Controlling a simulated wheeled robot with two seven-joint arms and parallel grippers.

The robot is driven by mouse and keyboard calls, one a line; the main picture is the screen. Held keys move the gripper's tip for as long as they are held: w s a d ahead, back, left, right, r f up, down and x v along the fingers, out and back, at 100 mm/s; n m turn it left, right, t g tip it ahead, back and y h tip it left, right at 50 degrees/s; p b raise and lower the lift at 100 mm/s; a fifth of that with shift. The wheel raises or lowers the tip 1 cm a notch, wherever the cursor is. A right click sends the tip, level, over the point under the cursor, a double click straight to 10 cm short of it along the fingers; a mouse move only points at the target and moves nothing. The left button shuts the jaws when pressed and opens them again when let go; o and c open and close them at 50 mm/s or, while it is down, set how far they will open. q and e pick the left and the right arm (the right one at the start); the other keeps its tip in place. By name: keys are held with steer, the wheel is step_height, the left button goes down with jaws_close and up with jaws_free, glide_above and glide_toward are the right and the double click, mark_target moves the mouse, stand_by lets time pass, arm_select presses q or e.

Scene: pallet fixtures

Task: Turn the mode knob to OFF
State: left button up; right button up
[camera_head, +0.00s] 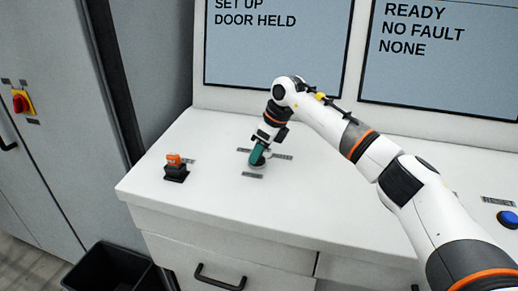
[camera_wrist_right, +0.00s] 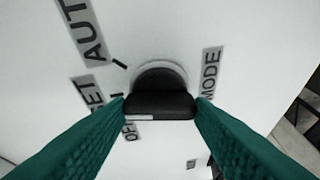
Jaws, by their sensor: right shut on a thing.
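The mode knob (camera_wrist_right: 160,97) is black with a raised grip bar on a round base, and it sits between my two teal fingertips in the right wrist view. My right gripper (camera_wrist_right: 161,108) is shut on the bar, one finger on each side. The OFF label (camera_wrist_right: 130,130) is partly hidden by the left finger and the knob. A pale strip shows on the bar's near edge beside that label. Which position the knob points at I cannot tell for sure. In the head view my right gripper (camera_head: 259,155) points down at the desk and mostly hides the knob. My left gripper is not in view.
An orange-topped black switch (camera_head: 175,168) stands left of my gripper on the white desk (camera_head: 210,205). A blue button (camera_head: 508,218) is at the far right. Two screens (camera_head: 275,45) stand behind; the left one reads SET UP, DOOR HELD. A black bin (camera_head: 110,270) is below left.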

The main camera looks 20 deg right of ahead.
steer(key=shift+o, duration=0.2)
steer(key=n, duration=0.2)
steer(key=n+g+p, duration=0.1)
steer(key=n, duration=0.1)
steer(key=n+g+y+p, duration=0.1)
steer(key=n, duration=0.1)
steer(key=shift+w+r+n, duration=0.2)
steer(key=shift+r+n, duration=0.05)
steer(key=shift+n, duration=0.05)
steer(key=shift+w+f+n+g+p, duration=0.1)
steer(key=shift+n+g+p, duration=0.5)
steer(key=shift+n, duration=1)
steer(key=shift+c, duration=0.2)
steer(key=shift+n, duration=0.4)
steer(key=o, duration=1)
steer(key=shift+f+g, duration=0.1)
steer(key=shift+g, duration=0.2)
